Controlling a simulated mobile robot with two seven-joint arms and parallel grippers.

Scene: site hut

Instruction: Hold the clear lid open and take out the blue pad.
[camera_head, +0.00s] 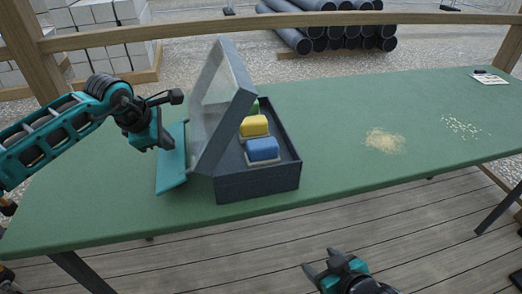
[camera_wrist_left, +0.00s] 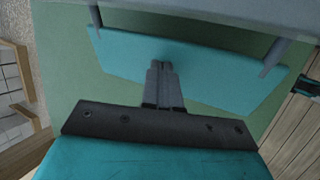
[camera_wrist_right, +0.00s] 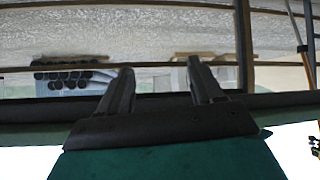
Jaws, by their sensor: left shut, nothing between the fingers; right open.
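The dark box (camera_head: 258,184) stands on the green table, its clear lid (camera_head: 217,105) raised and tilted over its left side. The blue pad (camera_head: 262,149) sits in the near end of the box. A yellow pad (camera_head: 254,126) and a partly hidden green pad (camera_head: 253,107) lie behind it. A teal plate (camera_head: 171,172) is left of the lid; the left wrist view shows two grey posts joined to it. My left gripper (camera_head: 165,144) is shut and empty at this plate (camera_wrist_left: 220,80); contact is unclear. My right gripper (camera_head: 322,268) is open and empty, in front of the table.
The table (camera_head: 340,120) is clear right of the box, apart from a sawdust-like pile (camera_head: 384,140), scattered pale bits (camera_head: 462,127) and a small card (camera_head: 489,79). A wooden rail (camera_head: 300,20) runs behind it. Pipes and blocks lie beyond.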

